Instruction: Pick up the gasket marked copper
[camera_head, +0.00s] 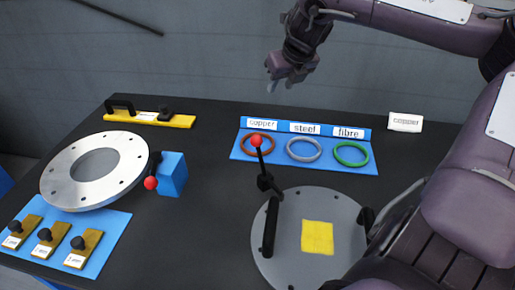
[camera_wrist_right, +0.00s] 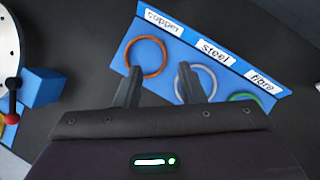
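My right gripper (camera_head: 280,86) is above and behind the board in the head view. In the right wrist view its two fingers (camera_wrist_right: 158,80) stand apart with nothing between them. My left gripper is not visible.
A round grey plate (camera_head: 343,263) with a yellow patch, black handle and red-knobbed lever (camera_head: 256,142) stands in front of the board. A flanged ring (camera_head: 60,176) and blue block (camera_head: 173,173) lie left. A "copper" card (camera_head: 405,122) stands back right. Table's back middle is clear.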

